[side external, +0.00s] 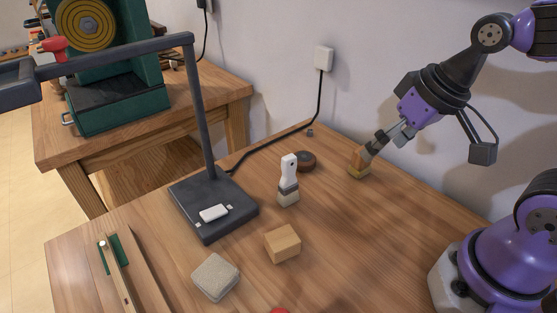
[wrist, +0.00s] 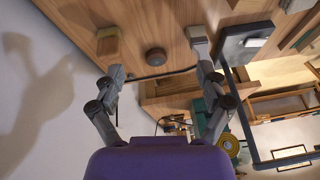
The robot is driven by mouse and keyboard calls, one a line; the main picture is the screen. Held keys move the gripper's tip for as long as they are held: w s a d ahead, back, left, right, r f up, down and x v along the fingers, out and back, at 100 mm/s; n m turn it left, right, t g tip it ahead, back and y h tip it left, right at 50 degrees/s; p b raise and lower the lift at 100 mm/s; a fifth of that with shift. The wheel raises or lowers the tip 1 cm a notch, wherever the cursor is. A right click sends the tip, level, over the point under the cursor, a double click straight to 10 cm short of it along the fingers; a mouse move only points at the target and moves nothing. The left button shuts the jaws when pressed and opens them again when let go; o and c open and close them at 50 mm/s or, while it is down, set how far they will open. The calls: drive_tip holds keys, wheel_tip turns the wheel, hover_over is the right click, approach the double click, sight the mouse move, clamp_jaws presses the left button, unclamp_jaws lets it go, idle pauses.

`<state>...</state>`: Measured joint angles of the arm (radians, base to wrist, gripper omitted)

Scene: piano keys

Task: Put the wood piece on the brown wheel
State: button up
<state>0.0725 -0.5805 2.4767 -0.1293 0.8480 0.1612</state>
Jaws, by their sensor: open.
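The brown wheel (side external: 306,161) lies flat on the wooden table behind a white-handled brush, which hides part of it; it shows in the wrist view (wrist: 156,57) beyond the space between my fingers. A plain rectangular wood piece (side external: 282,244) lies nearer the camera. A smaller upright wooden block (side external: 357,163) stands near the wall, and appears beyond my left finger in the wrist view (wrist: 108,42). My gripper (side external: 373,144) overlaps this block's top in the side view; contact is unclear. In the wrist view my gripper (wrist: 161,70) is open, with nothing between its fingers.
The white-handled brush (side external: 288,182) stands left of the wheel. A dark lamp base (side external: 190,222) with a post, a grey sanding block (side external: 215,277) and a slotted wooden strip (side external: 128,270) lie farther left. A black cable (side external: 275,143) runs along the back. The table's right part is clear.

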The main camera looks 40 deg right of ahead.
sight(282, 238)
drive_tip(key=a+f+m+g+y, duration=0.1)
drive_tip(key=a+f+m+y, duration=0.1)
drive_tip(key=f+m+y, duration=0.1)
drive_tip(key=w+a+f+m+g+y, duration=0.1)
drive_tip(key=a+f+m+y, duration=0.1)
drive_tip(key=m, duration=0.4)
drive_tip(key=w+a+f+m+g+y, duration=0.1)
drive_tip(key=a+f+m+y, duration=0.1)
drive_tip(key=f+m+y, duration=0.2)
wheel_tip(282, 238, down, 2)
drive_tip(key=shift+f, duration=0.25)
drive_tip(key=m, duration=0.1)
drive_tip(key=m+y, duration=0.1)
drive_tip(key=shift+w+a+f+m+y, duration=0.1)
drive_tip(key=shift+a+m+y, duration=0.2)
drive_tip(key=m+y, duration=0.1)
drive_tip(key=m+t, duration=0.1)
drive_tip(key=m, duration=0.1)
drive_tip(key=shift+w+a+y, duration=0.2)
drive_tip(key=shift+w+y, duration=0.05)
drive_tip(key=shift+y, duration=0.15)
drive_tip(key=shift+w+a, duration=0.1)
drive_tip(key=shift+a, duration=0.15)
drive_tip(key=shift+m, duration=0.3)
drive_tip(key=x, duration=1)
drive_tip(key=shift+w+r, duration=0.2)
drive_tip(key=c, duration=1.2)
